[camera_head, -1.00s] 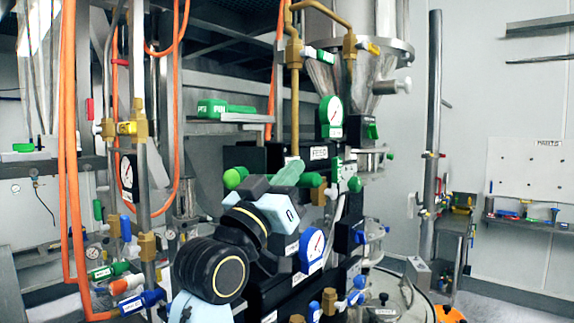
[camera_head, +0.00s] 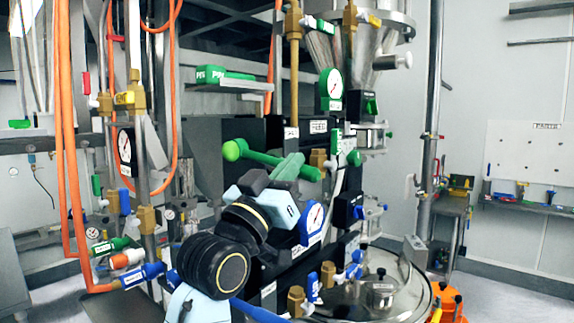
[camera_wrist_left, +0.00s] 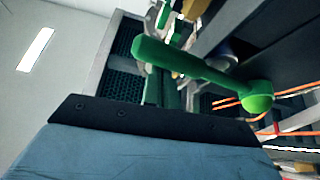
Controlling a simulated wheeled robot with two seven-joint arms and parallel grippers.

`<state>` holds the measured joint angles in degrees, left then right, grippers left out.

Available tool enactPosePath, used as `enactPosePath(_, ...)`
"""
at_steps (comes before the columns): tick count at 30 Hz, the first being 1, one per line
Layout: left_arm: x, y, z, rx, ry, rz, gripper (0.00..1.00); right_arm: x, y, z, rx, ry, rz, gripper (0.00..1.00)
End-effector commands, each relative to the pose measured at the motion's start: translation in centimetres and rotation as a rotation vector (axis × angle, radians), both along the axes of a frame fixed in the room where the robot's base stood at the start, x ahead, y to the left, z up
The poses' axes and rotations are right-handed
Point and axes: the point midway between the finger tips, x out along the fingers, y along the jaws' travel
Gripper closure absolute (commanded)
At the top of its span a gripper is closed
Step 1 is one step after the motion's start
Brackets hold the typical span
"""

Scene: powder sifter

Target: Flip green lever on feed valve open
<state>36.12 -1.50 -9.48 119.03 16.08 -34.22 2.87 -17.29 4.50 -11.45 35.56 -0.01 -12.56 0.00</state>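The green lever (camera_head: 262,157), with a round ball at its left end, slopes down to the right in the head view, below a small white label on the machine. My left gripper (camera_head: 289,167) reaches in from below left, and its greenish fingers overlap the lever's right part. In the left wrist view the lever (camera_wrist_left: 205,70) crosses in front of the fingers, with its ball at the right. The finger gap is not clear, so I cannot tell whether they grip the lever. My right gripper is not in view.
A blue-rimmed gauge (camera_head: 313,220) and a dark blue valve block (camera_head: 346,208) stand close right of my gripper. A green gauge (camera_head: 330,83) is above. Orange hoses (camera_head: 67,150) hang at the left. A round glass-topped vessel (camera_head: 385,300) stands at lower right.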

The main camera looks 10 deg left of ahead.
Motion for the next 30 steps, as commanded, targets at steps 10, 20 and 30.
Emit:
enactPosePath(10,-0.3,-0.4,2.6,0.001,0.002,-0.007,1.0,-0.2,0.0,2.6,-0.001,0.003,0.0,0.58)
enactPosePath(20,-5.2,2.0,0.4,0.001,-0.002,-0.009,1.0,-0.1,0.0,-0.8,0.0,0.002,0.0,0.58)
enactPosePath(30,-8.1,3.6,-1.1,0.0,-0.001,-0.012,1.0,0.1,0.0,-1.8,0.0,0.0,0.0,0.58)
